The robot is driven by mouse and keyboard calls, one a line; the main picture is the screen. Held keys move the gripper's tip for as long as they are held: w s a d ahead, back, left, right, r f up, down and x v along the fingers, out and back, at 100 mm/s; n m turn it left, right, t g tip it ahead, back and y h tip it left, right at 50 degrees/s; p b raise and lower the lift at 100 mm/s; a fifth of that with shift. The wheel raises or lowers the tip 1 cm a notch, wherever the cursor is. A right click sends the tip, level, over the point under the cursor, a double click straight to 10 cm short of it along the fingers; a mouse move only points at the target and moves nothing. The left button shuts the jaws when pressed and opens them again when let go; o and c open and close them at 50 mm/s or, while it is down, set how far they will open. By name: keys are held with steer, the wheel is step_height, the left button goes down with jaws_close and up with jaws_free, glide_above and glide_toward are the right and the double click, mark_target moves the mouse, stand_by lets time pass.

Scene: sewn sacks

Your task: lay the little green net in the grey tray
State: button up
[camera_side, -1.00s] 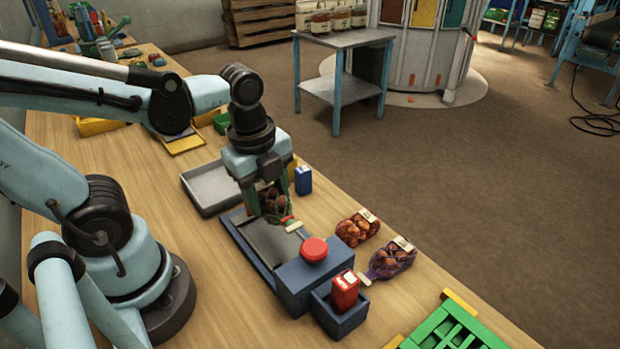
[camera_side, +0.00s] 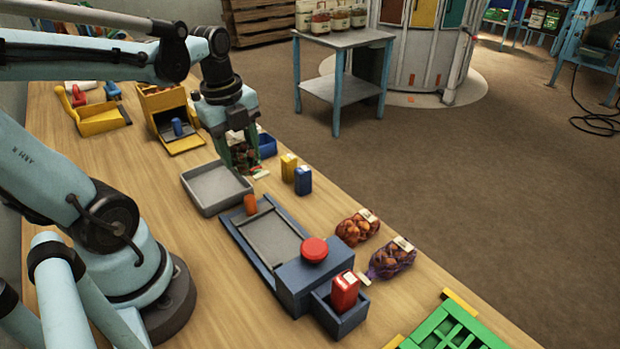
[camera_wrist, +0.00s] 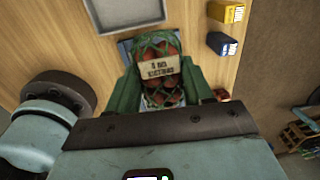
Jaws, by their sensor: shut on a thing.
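My gripper (camera_side: 243,160) is shut on the little green net (camera_side: 244,158), a mesh sack with reddish-brown contents. In the wrist view the net (camera_wrist: 160,88) sits between the green fingers, with a printed tan label facing the camera. The grey tray (camera_side: 206,202) is a shallow, empty-looking box on the table. In the side view my gripper and the net appear at its far right rim, seemingly above table height; the exact clearance cannot be told. The tray also shows at the top of the wrist view (camera_wrist: 97,22).
A blue sealing device (camera_side: 292,275) with a red button stands nearer the camera. Yellow (camera_side: 289,166) and blue (camera_side: 303,180) packs stand right of the tray. Orange (camera_side: 357,228) and purple (camera_side: 391,258) nets lie farther right. A yellow bin (camera_side: 178,137) stands behind the tray.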

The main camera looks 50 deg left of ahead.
steer(key=s+a+f, duration=0.1)
steer(key=a+f, duration=0.1)
steer(key=a, duration=0.2)
steer(key=s+a+f, duration=0.1)
steer(key=a+f, duration=0.1)
steer(key=a, duration=0.2)
steer(key=s+a+f, duration=0.1)
steer(key=a+f, duration=0.2)
steer(key=shift+a, duration=0.4)
steer(key=shift+f, duration=2)
steer(key=shift+f, duration=0.1)
steer(key=o, duration=1.2)
